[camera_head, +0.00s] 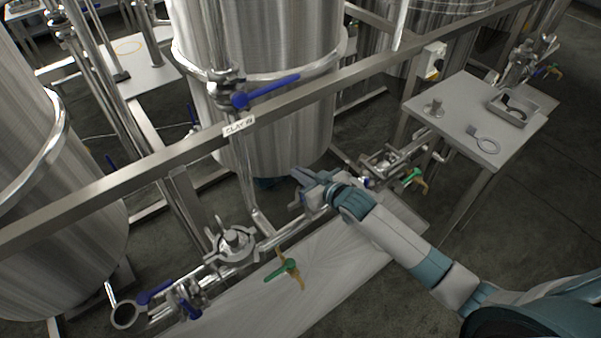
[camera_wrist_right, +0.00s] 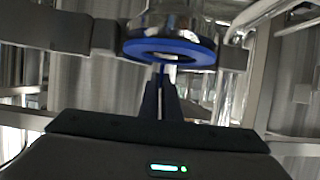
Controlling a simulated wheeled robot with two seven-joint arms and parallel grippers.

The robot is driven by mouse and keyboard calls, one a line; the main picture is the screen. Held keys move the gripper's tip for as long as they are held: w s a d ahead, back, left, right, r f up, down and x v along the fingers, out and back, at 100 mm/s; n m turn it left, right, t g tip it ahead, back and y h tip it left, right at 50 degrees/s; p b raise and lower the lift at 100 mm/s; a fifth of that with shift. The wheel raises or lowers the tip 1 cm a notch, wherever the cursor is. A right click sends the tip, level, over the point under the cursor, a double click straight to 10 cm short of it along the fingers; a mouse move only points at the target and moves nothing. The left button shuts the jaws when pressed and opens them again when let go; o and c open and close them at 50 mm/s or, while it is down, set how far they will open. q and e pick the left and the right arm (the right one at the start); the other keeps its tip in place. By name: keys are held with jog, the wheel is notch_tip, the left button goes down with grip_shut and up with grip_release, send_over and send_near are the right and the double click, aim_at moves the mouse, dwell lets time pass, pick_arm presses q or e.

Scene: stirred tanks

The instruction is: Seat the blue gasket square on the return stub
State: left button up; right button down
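The blue gasket (camera_wrist_right: 170,50) is a flat ring in the right wrist view, seen from its open face just beyond my fingertips. A shiny steel stub (camera_wrist_right: 176,18) is directly behind and above it, and the ring looks roughly lined up with it. I cannot tell whether the ring is fully flat against the stub. My right gripper (camera_wrist_right: 161,92) has its fingers close together, with a thin blue strip of the gasket between their tips. In the head view my right gripper (camera_head: 300,187) is in front of the middle tank's base; the gasket cannot be made out there. My left gripper is not in view.
A steel side table (camera_head: 455,125) at right holds a ring clamp (camera_head: 485,143), a small tray (camera_head: 524,116) and a small steel fitting (camera_head: 433,108). A frame rail (camera_head: 150,176) crosses before the tanks. A green-handled valve (camera_head: 287,268) and piping lie near my arm.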

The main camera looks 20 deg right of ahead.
jog(key=shift+f, duration=0.3)
jog(key=c, duration=1.9)
grip_release()
jog(key=shift+s+r, duration=0.1)
jog(key=b+v, duration=0.3)
jog(key=v, duration=1.4)
jog(key=shift+d, duration=0.1)
